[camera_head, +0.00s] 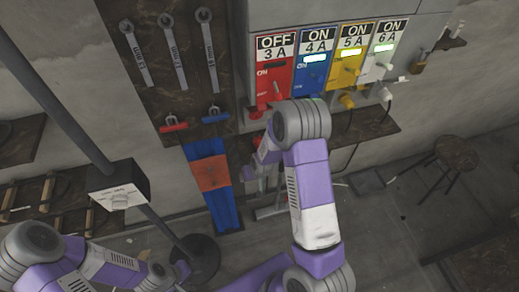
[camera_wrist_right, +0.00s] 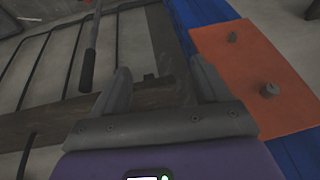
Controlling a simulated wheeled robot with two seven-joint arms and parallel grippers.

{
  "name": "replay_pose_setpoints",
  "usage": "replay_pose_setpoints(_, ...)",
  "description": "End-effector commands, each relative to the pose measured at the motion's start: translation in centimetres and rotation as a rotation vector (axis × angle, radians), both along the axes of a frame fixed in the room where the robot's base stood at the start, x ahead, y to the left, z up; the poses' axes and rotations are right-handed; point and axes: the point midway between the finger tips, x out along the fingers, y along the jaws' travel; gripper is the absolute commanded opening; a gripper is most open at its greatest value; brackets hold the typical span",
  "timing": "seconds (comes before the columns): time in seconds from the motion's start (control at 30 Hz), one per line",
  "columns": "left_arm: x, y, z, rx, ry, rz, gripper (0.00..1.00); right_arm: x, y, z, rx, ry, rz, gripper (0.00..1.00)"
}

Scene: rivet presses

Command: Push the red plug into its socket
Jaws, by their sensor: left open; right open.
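The red panel (camera_head: 273,72), marked OFF 3 A, is the leftmost of several coloured panels in the head view. A small red piece (camera_head: 257,113), perhaps the red plug, shows below it beside my right arm. The red socket cannot be made out; my right wrist covers part of that area. My right gripper (camera_head: 252,172) is below the panel, beside the blue strip. In the right wrist view its fingers (camera_wrist_right: 163,85) are apart with nothing held between them. My left gripper (camera_head: 182,270) is low at the left, far from the panels, and open.
Blue (camera_head: 315,70), yellow (camera_head: 350,66) and white (camera_head: 383,62) panels read ON, with plugs below. A tool board (camera_head: 150,62) holds wrenches. A blue strip with an orange patch (camera_head: 210,174) hangs below. A post with a box (camera_head: 120,186) stands left; a stool (camera_head: 457,153) stands right.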

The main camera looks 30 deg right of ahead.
Motion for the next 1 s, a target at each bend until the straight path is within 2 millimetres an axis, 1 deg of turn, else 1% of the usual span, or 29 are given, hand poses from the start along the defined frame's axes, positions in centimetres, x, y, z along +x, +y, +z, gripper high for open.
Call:
replay_pose_setpoints(0.03,0.0,0.0,-1.0,0.000,0.000,0.000,0.43,2.7,-2.2,1.6,-0.043,-0.057,-0.009,0.74)
replay_pose_setpoints(0.1,0.0,0.0,-1.5,0.000,0.000,0.000,0.43,5.1,-4.8,4.1,-0.091,-0.109,-0.023,0.74)
replay_pose_setpoints(0.2,0.0,0.0,-1.9,0.000,0.000,0.000,0.43,7.1,-7.2,6.8,-0.134,-0.158,-0.040,0.74)
replay_pose_setpoints(0.3,0.0,0.0,-1.9,0.000,-0.001,0.000,0.43,7.9,-8.2,8.1,-0.153,-0.177,-0.046,0.74)
replay_pose_setpoints(0.6,0.0,0.0,-1.9,0.000,-0.001,0.000,0.43,7.9,-8.4,8.1,-0.154,-0.178,-0.047,0.74)
replay_pose_setpoints(0.67,0.0,0.0,-1.9,0.000,-0.001,0.000,0.43,8.0,-8.4,7.9,-0.154,-0.177,-0.047,0.74)
replay_pose_setpoints(0.87,0.0,0.0,-2.4,0.000,-0.001,0.000,0.43,9.0,-8.7,6.1,-0.154,-0.176,-0.048,0.74)
replay_pose_setpoints(1.0,0.0,0.0,-2.4,0.000,-0.001,0.000,0.43,9.1,-8.7,6.1,-0.154,-0.178,-0.047,0.74)
